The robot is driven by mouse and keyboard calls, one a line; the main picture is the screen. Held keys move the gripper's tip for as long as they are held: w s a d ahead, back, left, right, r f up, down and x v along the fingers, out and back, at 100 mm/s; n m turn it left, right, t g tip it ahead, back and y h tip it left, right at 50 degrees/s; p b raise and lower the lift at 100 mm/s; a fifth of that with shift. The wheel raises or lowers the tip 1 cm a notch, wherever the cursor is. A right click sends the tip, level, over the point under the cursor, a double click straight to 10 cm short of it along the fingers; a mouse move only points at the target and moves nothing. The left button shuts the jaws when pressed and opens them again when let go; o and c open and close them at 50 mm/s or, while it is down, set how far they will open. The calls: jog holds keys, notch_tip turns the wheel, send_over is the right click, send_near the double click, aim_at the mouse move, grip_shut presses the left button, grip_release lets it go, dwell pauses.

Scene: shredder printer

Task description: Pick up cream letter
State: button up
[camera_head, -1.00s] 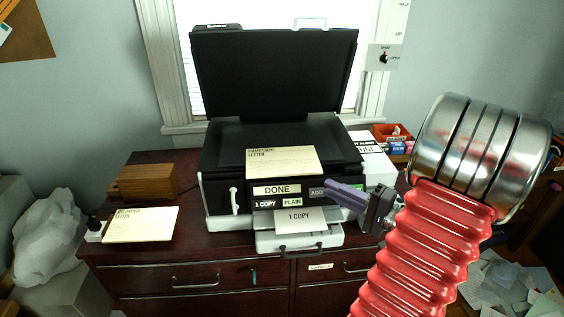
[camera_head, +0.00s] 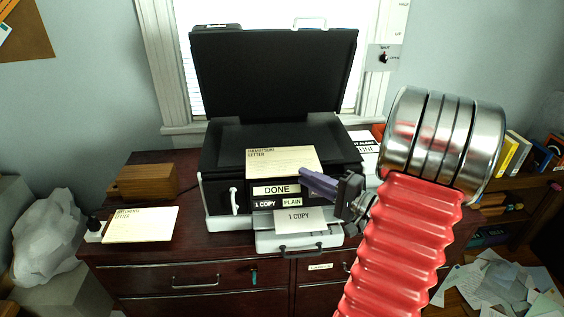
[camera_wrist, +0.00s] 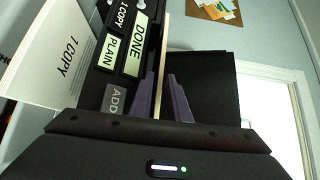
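A cream letter (camera_head: 282,161) lies on the front of the open printer (camera_head: 222,150), its right part overhanging above the DONE label. A second cream letter (camera_head: 140,226) lies on the dresser at the left. My gripper (camera_head: 303,174) has purple fingers and is at the right front corner of the letter on the printer. In the wrist view my gripper (camera_wrist: 163,85) is open, with a finger on each side of the thin cream letter edge (camera_wrist: 163,50). A gap shows between the fingers; whether either touches the letter is unclear.
The black scanner lid (camera_head: 272,72) stands raised behind the letter. A 1 COPY sheet (camera_head: 299,219) lies in the lower tray (camera_head: 275,241). A wooden box (camera_head: 148,181) stands left on the dresser. Loose papers (camera_head: 500,285) cover the floor at the right.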

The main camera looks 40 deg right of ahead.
aim_at(294, 171)
jog(key=shift+w+a, duration=0.2)
jog(key=shift+w, duration=0.65)
jog(key=shift+w+a, duration=0.2)
jog(key=shift+w, duration=0.6)
jog(key=shift+w+a, duration=0.2)
jog(key=shift+w, duration=0.65)
grip_shut()
